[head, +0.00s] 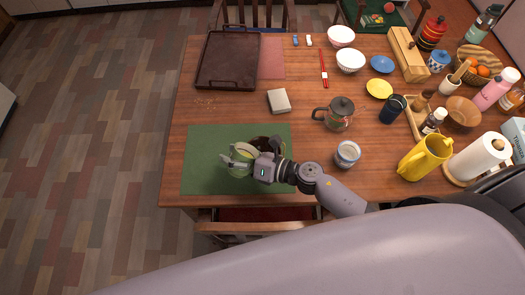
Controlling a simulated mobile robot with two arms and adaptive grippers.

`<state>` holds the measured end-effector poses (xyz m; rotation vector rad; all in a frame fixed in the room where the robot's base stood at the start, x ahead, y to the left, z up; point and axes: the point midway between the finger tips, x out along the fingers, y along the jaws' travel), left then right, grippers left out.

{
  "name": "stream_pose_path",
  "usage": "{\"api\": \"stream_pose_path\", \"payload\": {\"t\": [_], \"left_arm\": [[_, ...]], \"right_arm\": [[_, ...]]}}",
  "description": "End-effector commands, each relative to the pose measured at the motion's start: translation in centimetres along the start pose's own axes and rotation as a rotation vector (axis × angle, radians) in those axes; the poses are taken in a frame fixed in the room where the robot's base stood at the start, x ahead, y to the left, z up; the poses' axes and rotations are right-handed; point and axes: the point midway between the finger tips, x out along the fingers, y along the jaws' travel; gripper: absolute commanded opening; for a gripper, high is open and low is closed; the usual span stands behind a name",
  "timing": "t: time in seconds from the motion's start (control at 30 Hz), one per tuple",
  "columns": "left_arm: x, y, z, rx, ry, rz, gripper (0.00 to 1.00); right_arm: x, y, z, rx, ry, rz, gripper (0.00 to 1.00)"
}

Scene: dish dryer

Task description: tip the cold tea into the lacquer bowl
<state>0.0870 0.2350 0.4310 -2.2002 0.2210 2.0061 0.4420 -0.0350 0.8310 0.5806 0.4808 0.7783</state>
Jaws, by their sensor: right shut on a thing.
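My right gripper (235,158) reaches in from the right over the green mat (208,178). It is shut on a pale greenish cup (241,169), which is partly hidden by the fingers. A dark bowl (262,142), seemingly the lacquer bowl, stands just behind the gripper on the mat and is partly covered by it. In this view the cup and bowl are close together or overlap; I cannot tell whether they touch. I cannot make out tea in either. My left gripper is not in view.
A glass teapot (340,113), a white-and-blue cup (347,154) and a yellow pitcher (427,158) stand to the right. A small grey box (278,101) lies behind the mat, and a dark tray (228,60) at the back left. The mat's left part is clear.

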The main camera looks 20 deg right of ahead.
Motion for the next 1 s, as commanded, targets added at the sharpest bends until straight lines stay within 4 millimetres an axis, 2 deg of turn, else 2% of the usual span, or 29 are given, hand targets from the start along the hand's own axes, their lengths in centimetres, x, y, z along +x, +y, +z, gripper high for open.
{"api": "stream_pose_path", "payload": {"t": [1.0], "left_arm": [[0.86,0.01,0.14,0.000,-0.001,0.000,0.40]], "right_arm": [[-0.11,0.13,0.55,0.129,-0.023,0.052,0.14]]}}
